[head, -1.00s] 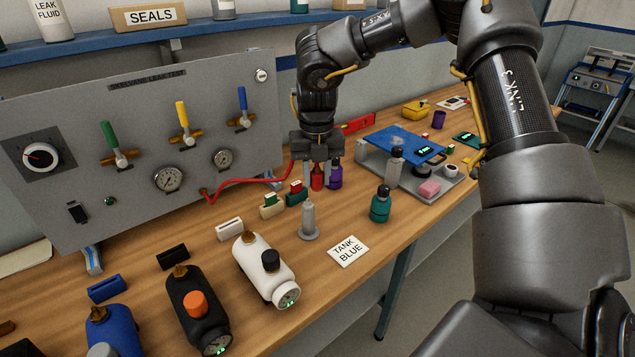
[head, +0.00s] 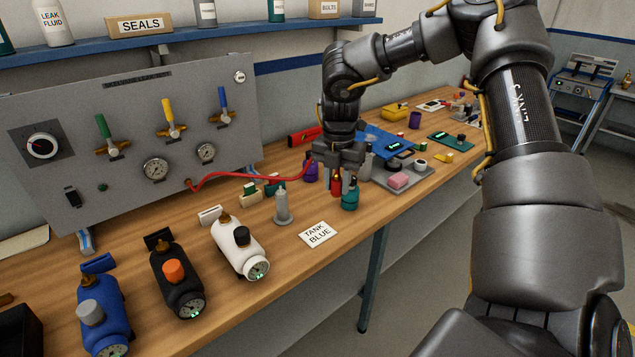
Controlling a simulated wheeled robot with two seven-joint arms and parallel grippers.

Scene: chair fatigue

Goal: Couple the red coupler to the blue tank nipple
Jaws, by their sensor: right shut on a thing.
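The red coupler (head: 336,186) is in my right gripper (head: 341,178), which is shut on it with the fingers pointing down. A red hose (head: 240,174) runs from the panel to the gripper. The coupler is above the bench, close beside a teal bottle (head: 350,199). The blue tank (head: 112,300) lies at the bottom left, far from the gripper. It has a grey knob (head: 90,312), a gauge at its near end, and a small brass nipple (head: 87,280) at its far end. My left gripper is not in view.
A black tank (head: 179,286) and a white tank (head: 236,247) lie between the blue tank and my right gripper. A grey stand (head: 283,208) and a "TANK BLUE" card (head: 318,235) are nearer the gripper. The valve panel (head: 140,190) stands behind.

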